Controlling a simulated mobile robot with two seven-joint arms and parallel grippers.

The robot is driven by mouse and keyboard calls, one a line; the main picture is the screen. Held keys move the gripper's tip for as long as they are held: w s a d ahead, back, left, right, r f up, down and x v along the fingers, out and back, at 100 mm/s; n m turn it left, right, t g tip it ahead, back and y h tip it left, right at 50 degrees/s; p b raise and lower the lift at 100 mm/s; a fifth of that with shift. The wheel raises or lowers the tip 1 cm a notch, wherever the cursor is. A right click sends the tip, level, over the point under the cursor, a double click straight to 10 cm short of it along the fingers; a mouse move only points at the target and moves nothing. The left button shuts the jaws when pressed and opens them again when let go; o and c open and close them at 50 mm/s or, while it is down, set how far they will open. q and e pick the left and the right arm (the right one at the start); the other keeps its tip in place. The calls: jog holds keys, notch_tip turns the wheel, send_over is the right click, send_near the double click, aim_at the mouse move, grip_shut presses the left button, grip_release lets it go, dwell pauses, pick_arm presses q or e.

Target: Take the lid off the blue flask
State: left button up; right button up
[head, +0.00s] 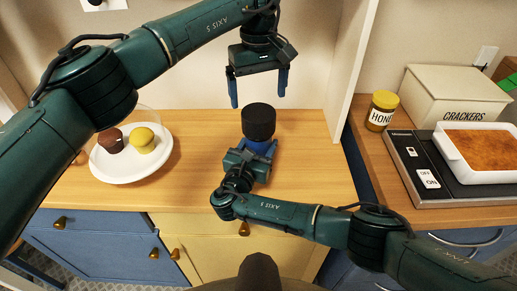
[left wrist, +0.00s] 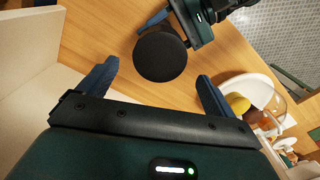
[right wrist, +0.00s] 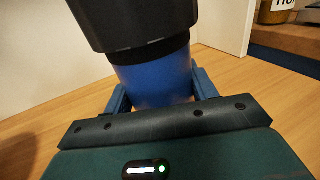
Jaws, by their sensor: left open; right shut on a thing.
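The blue flask (right wrist: 155,80) stands upright on the wooden counter. Its black lid (head: 258,121) is on top, and the lid also shows from above in the left wrist view (left wrist: 160,54). My right gripper (right wrist: 160,95) is shut on the blue body of the flask, below the lid. In the head view my right gripper (head: 254,158) hides most of the body. My left gripper (head: 259,90) is open and empty. It hangs above and behind the lid, apart from it, with its fingers pointing down.
A white plate (head: 128,176) with a brown and a yellow muffin stands on the left. A white partition (head: 346,75) rises right of the flask. Beyond it are a honey jar (head: 381,110), a crackers box (head: 455,95) and a baking dish (head: 479,148). Bare counter surrounds the flask.

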aim_at(259, 112)
pick_arm(q)
jog(key=shift+m, duration=0.4)
pick_arm(e)
jog(key=shift+c, duration=1.4)
pick_arm(q)
jog(key=m, duration=0.3)
pick_arm(e)
grip_shut()
pick_arm(q)
jog(key=shift+f+m, duration=0.2)
jog(key=shift+m, duration=0.1)
notch_tip(259, 112, down, 8)
jog(key=shift+r, duration=0.2)
